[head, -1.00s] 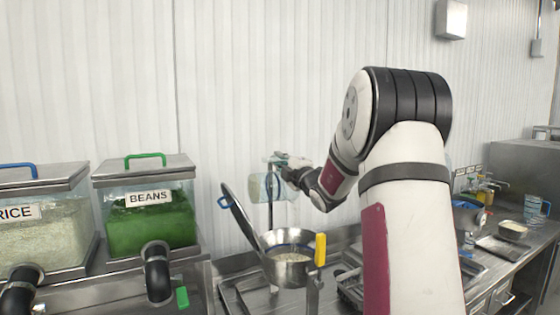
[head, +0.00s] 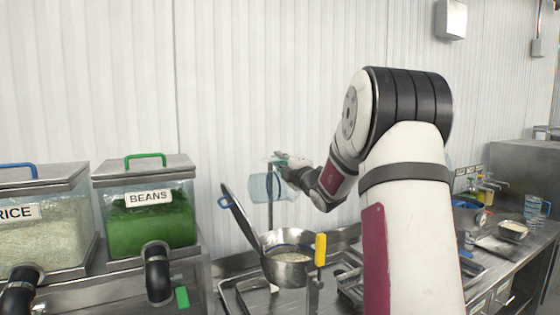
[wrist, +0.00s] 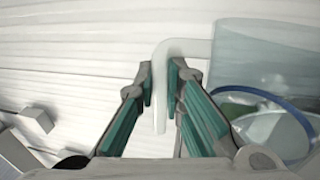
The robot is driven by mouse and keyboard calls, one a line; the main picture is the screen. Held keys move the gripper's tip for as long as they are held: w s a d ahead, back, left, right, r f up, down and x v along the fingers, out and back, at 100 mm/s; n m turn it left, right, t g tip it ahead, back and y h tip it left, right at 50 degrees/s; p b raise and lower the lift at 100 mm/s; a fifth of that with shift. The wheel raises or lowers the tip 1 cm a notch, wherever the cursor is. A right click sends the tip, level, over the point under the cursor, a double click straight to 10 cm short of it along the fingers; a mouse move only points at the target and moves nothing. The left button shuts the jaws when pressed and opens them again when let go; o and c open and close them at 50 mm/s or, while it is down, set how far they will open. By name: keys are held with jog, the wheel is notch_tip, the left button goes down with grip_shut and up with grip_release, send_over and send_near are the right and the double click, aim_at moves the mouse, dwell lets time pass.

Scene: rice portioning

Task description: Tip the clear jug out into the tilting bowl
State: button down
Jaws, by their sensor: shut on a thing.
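My gripper (wrist: 161,85) is shut on the pale handle of the clear jug (wrist: 265,55), which shows at the right of the wrist view. In the head view the jug (head: 262,187) is held high above the metal tilting bowl (head: 291,271); they are apart. I see no clear contents in the jug. The bowl has a pale grainy fill, a yellow handle (head: 320,249) and a raised lid-like disc (head: 239,217) at its left. Through the jug in the wrist view, a blue-edged round opening with a pale patch shows.
The RICE bin (head: 45,229) and the green-filled BEANS bin (head: 152,218) stand at the left with black spouts. A metal tray (head: 234,297) lies under the bowl. Several small items and a clear cup (head: 532,207) stand on the right counter. The wall is close behind.

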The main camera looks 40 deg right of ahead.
notch_tip(320, 180, up, 2)
jog(key=n+y, duration=0.1)
jog(key=n, duration=0.2)
jog(key=n+b, duration=0.1)
jog(key=n, duration=0.3)
jog(key=shift+w+y, duration=0.15)
jog(key=shift+y, duration=0.25)
jog(key=n, duration=0.1)
jog(key=r+n+y, duration=0.1)
jog(key=n, duration=0.1)
jog(key=n+b, duration=0.1)
jog(key=n, duration=0.1)
jog(key=shift+r, duration=0.25)
notch_tip(320, 180, up, 2)
jog(key=n, duration=0.3)
jog(key=n+g+y+b, duration=0.1)
jog(key=n, duration=0.3)
jog(key=shift+g, duration=0.3)
jog(key=shift+r+n+b, duration=0.25)
jog(key=shift+n+b, duration=0.1)
jog(key=shift+n, duration=0.35)
